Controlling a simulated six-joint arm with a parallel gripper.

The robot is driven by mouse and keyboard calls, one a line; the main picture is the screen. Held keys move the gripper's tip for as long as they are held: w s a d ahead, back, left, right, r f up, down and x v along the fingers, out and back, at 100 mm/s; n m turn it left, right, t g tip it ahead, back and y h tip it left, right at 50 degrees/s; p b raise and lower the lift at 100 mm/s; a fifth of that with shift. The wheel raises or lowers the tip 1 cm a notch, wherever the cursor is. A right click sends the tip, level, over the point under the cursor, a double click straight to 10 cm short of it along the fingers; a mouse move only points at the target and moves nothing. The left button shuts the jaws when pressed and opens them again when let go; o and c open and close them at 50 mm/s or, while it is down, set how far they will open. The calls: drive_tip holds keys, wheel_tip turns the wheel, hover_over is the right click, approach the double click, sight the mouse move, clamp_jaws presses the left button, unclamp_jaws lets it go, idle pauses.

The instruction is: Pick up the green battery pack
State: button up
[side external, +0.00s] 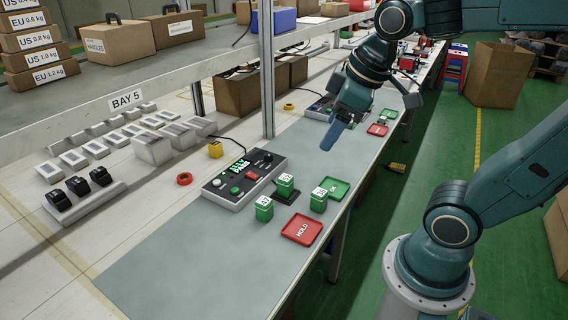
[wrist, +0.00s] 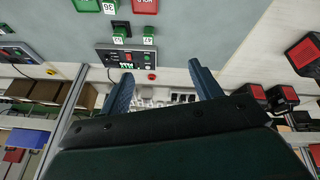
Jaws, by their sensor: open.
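Three small green battery packs with white labelled tops stand upright on the grey mat: one at the back (side external: 286,188) by a black pad, one at the front left (side external: 264,211) and one at the right (side external: 318,203). In the wrist view, green packs show near the top, at the left (wrist: 119,38), the right (wrist: 149,39) and the upper edge (wrist: 109,7). My gripper (side external: 331,137) is above the mat, behind and above the packs and apart from them. In the wrist view its two blue fingers (wrist: 160,69) are spread with nothing between them.
A grey control box (side external: 243,181) with a lit display stands left of the packs. A red HOLD tray (side external: 302,229) and a green OK tray (side external: 335,188) lie near the bench edge. The near mat is clear.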

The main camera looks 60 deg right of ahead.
drive_tip(key=w+d+f+n+g, duration=0.15)
drive_tip(key=w+d+n, duration=0.25)
drive_tip(key=w, duration=0.4)
drive_tip(key=n+g, duration=0.3)
drive_tip(key=n, duration=0.8)
hover_over(286, 177)
wheel_tip(286, 177, down, 19)
drive_tip(key=shift+d+r, duration=0.1)
drive_tip(key=shift+f, duration=4.3)
drive_tip(key=shift+f, duration=2.55)
